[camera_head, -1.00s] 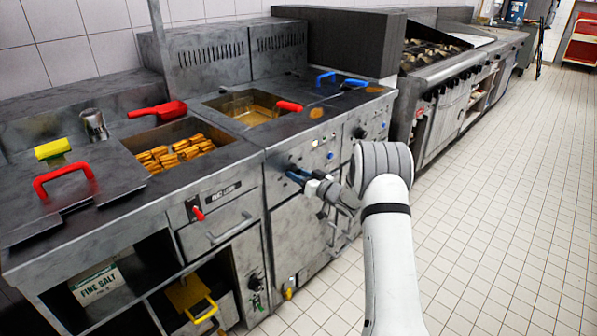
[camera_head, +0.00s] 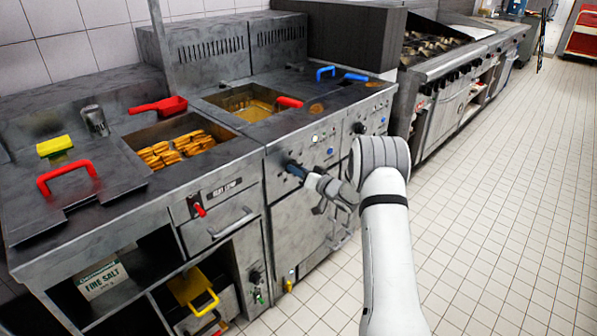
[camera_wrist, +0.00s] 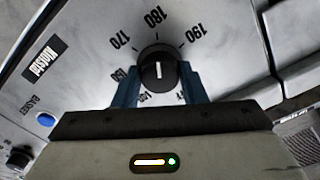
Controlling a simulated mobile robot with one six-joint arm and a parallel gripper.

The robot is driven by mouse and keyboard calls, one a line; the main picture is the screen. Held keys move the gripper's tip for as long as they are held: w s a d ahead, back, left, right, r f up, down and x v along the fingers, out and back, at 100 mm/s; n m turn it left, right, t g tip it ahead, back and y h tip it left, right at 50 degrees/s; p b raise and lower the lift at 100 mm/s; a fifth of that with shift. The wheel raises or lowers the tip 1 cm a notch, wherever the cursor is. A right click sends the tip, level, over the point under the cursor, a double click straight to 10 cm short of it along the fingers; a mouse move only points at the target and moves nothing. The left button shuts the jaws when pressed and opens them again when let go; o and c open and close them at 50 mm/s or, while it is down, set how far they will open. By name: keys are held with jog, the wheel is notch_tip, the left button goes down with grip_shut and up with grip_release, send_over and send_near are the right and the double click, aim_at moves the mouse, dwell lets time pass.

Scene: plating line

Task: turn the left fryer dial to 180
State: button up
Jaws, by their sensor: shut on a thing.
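The left fryer dial (camera_wrist: 158,74) is a round black knob with a white pointer line, in the wrist view. The pointer stands nearly straight up in that view, at about the 180 mark, between 170 and 190. My gripper (camera_head: 294,171) is at the fryer's front panel in the head view. Its blue fingers are shut on the dial, one on each side. The lower scale numbers are partly hidden by the fingers. In the head view the dial is hidden behind my gripper.
A fryer basket with a red handle (camera_head: 289,102) sits in the oil. A blue button (camera_wrist: 46,119) and a small black knob (camera_wrist: 18,157) are on the panel. A tray of fried food (camera_head: 175,150) is left of the fryer. The tiled floor (camera_head: 480,220) at right is clear.

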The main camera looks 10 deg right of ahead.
jog(key=o, duration=0.7)
jog(key=shift+a+f, duration=0.15)
jog(key=shift+f, duration=0.05)
jog(key=o, duration=0.3)
jog(key=shift+r, duration=0.15)
jog(key=v, duration=0.8)
jog(key=shift+w, duration=0.1)
